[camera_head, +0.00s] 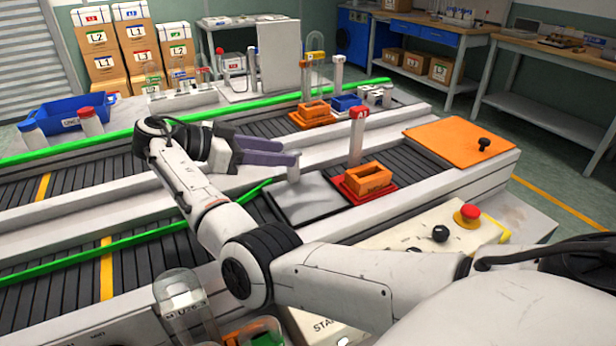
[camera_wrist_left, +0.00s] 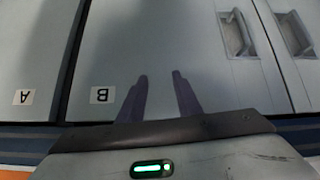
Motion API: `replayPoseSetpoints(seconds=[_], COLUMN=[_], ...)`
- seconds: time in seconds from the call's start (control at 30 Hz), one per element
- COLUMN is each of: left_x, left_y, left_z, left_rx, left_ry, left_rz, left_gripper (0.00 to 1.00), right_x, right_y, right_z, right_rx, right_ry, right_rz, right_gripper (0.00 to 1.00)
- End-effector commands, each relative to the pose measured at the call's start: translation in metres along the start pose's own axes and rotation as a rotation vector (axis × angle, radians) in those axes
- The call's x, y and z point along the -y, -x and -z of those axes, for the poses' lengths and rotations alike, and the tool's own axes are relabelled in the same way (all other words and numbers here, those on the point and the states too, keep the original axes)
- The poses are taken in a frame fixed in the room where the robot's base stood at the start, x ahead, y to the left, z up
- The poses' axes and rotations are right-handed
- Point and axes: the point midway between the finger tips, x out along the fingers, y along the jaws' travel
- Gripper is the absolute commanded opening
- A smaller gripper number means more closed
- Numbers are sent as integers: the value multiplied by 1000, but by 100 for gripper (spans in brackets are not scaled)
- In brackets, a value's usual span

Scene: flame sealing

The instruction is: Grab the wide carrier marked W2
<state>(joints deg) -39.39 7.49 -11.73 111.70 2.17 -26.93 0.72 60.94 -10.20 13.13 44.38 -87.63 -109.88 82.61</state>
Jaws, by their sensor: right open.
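An orange carrier (camera_head: 312,115) sits on the far conveyor. A second orange carrier (camera_head: 369,182) sits on a red base on the near line. A small blue carrier (camera_head: 347,103) stands beside the far orange one. I cannot read W2 on any of them. My right gripper (camera_head: 287,153) is open and empty, with purple fingers pointing right above the divider between the conveyors, left of the near orange carrier and apart from it. My left gripper (camera_wrist_left: 161,97) shows in the left wrist view, open and empty in front of grey panels marked A and B.
A red-topped post (camera_head: 357,140) stands behind the near orange carrier. A grey plate (camera_head: 306,198) lies left of it, and an orange panel (camera_head: 458,142) with a black knob is at right. Blue bin (camera_head: 68,116) and labelled boxes (camera_head: 97,45) stand at the back left.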

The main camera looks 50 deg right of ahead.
Motion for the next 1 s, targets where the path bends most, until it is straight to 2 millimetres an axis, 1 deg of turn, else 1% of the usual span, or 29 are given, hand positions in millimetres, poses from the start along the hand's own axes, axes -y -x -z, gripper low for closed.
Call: replayPoseSetpoints(seconds=[0.03,0.1,0.37,0.5,0.63,0.73,0.93,0.97,1.0], left_x=[1,1,3,4,5,5,6,6,6], left_y=[3,4,8,13,14,14,14,14,14], left_z=[3,4,6,9,9,9,8,8,8], left_rx=[0,0,0,3,4,5,4,4,4], left_ry=[1,2,5,7,9,10,11,11,11], left_rz=[1,3,5,8,10,11,11,11,11], left_gripper=[31,31,31,31,31,31,31,31,31], right_x=[-1,0,2,4,4,4,4,4,4], right_y=[-9,-20,-42,-64,-80,-85,-86,-86,-86], right_z=[2,3,4,5,3,3,2,2,2], right_rx=[-2,-1,-1,-1,-1,-1,-1,-1,-1], right_ry=[0,-1,0,1,1,1,1,1,1], right_rz=[-2,-3,1,-1,1,2,2,3,3], right_gripper=[41,41,41,41,41,41,41,37,30])
